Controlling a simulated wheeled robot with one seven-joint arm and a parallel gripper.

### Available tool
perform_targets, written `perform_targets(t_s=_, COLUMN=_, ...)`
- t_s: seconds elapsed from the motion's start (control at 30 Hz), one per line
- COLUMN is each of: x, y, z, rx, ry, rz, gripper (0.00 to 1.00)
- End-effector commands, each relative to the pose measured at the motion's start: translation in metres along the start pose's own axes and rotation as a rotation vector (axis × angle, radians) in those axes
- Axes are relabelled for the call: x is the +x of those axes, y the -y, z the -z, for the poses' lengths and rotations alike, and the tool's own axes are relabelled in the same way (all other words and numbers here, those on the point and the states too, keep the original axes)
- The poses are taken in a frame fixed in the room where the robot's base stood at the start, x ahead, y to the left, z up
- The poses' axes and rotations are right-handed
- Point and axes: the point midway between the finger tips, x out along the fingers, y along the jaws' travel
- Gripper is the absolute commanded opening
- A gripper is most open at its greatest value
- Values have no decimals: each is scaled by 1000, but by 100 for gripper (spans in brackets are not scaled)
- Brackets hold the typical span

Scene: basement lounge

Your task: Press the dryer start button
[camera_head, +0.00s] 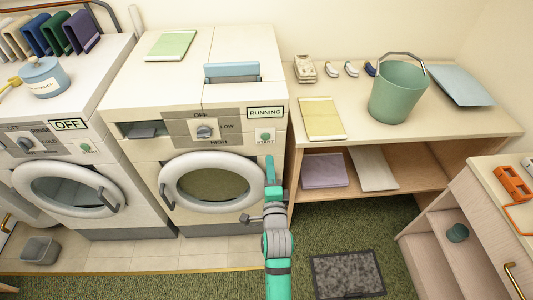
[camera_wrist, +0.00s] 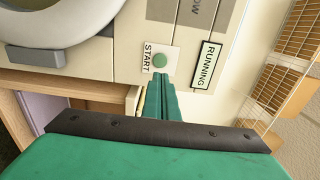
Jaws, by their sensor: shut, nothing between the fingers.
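The dryer (camera_head: 140,155) is the cream machine in the middle of the head view, with a dial (camera_head: 204,131) marked OFF, LOW and HIGH. Its green round start button (camera_head: 265,136) is at the right of the panel, and it also shows in the wrist view (camera_wrist: 160,60). The sign (camera_head: 265,113) above the button reads RUNNING, and so does the same sign in the wrist view (camera_wrist: 206,65). My gripper (camera_head: 269,160) is shut and empty, its tips just below the button. In the wrist view the fingertips (camera_wrist: 161,77) end at the button label's edge; I cannot tell whether they touch the panel.
A second machine (camera_head: 90,145) on the left has a sign reading OFF and its own start button. A wooden shelf table (camera_head: 450,125) with a green bucket (camera_head: 397,92) stands right of the dryer. A dark mat (camera_head: 347,274) lies on the green carpet.

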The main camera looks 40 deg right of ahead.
Motion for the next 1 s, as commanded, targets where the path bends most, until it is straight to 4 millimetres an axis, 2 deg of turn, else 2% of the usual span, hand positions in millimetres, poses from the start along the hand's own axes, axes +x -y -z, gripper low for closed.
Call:
perform_targets(t_s=0.1, x=-20, y=0, z=-3, rx=0, ry=5, rz=-1, gripper=0)
perform_targets(t_s=0.3, x=-40, y=-1, z=-5, rx=0, ry=8, rz=-1, gripper=0)
perform_targets(t_s=0.5, x=-46, y=0, z=-5, rx=0, ry=9, rz=0, gripper=0)
perform_targets(t_s=1.0, x=-46, y=0, z=-5, rx=0, ry=8, rz=0, gripper=0)
